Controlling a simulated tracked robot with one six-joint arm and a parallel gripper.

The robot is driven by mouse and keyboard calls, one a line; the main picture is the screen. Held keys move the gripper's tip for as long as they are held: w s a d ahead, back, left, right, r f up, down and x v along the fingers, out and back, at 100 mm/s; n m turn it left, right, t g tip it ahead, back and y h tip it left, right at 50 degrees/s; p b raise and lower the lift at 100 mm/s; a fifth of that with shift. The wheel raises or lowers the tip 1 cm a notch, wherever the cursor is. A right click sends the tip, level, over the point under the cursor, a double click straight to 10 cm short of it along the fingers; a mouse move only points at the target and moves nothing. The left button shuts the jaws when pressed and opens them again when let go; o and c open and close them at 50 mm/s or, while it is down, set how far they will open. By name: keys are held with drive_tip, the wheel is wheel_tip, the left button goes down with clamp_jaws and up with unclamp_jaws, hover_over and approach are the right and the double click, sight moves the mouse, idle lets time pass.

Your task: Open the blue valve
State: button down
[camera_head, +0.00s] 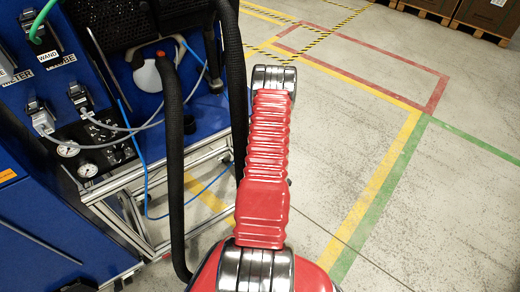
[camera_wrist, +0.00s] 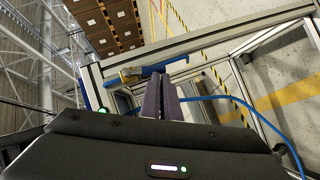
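The blue valve handle (camera_wrist: 146,70) shows in the wrist view, lying nearly level across the picture just past my fingertips. A brass-coloured fitting (camera_wrist: 112,80) is at its left end, by the metal frame. My gripper (camera_wrist: 161,76) has its two dark fingers close side by side, pointing at the handle. They look shut, with nothing seen between them. I cannot tell whether the fingertips touch the handle. In the head view neither my gripper nor the blue valve can be made out.
Aluminium frame bars (camera_wrist: 200,38) surround the valve, and a blue hose (camera_wrist: 235,100) runs to the right. In the head view, a blue panel with gauges (camera_head: 67,149) and a wheeled metal frame stand left. Open floor (camera_head: 450,210) lies right; boxes (camera_head: 490,15) stand far back.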

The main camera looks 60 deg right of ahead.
drive_tip(key=shift+s+d+f, duration=0.3)
drive_tip(key=shift+d+f, duration=0.1)
drive_tip(key=shift+f, duration=0.1)
idle(0.4)
drive_tip(key=s+a, duration=0.2)
drive_tip(key=a, duration=1)
drive_tip(key=shift+s+a, duration=0.4)
drive_tip(key=shift+f, duration=0.1)
idle(0.3)
